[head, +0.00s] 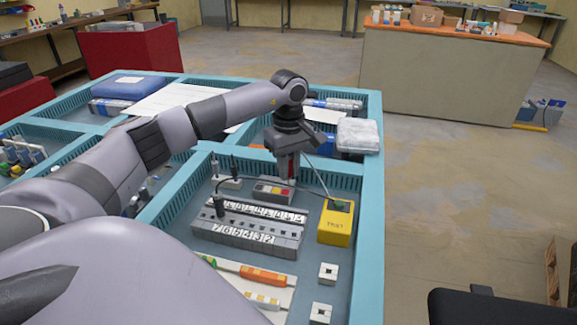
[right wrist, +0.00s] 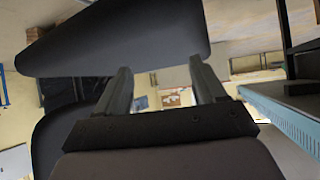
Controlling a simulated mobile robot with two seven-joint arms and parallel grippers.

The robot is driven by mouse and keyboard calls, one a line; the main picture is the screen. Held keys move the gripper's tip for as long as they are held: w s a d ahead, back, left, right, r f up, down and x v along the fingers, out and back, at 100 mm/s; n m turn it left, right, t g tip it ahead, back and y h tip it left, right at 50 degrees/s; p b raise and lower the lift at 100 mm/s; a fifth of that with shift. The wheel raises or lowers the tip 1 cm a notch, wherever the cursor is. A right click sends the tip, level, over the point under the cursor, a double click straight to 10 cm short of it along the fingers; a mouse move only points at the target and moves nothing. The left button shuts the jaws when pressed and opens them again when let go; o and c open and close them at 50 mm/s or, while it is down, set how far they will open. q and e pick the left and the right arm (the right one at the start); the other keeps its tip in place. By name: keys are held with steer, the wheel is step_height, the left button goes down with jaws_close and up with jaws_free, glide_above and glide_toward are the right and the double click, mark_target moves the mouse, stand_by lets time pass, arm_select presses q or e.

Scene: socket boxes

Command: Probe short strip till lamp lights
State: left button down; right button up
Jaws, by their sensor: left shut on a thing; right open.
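My left gripper (head: 289,168) points down and is shut on a slim probe with red on it (head: 291,172), mostly hidden by the fingers. It is over the far right end of a short grey strip (head: 262,194) with red and yellow patches; contact cannot be told. A yellow tester box (head: 335,228) stands to the right, with a thin cable rising toward the gripper. Its lamp is too small to judge. My right gripper (right wrist: 163,84) is open and empty in the right wrist view.
A small holder with a dark upright pin (head: 215,167) stands behind the long strip. Orange and yellow connectors (head: 263,278) lie on a pale board in front, beside two white socket blocks (head: 328,273). Teal compartment walls (head: 370,230) surround them.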

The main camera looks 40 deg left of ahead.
arm_select(q)
steer(key=shift+f+b, duration=0.4)
steer(key=shift+f, duration=0.3)
steer(key=c, duration=1)
jaws_free()
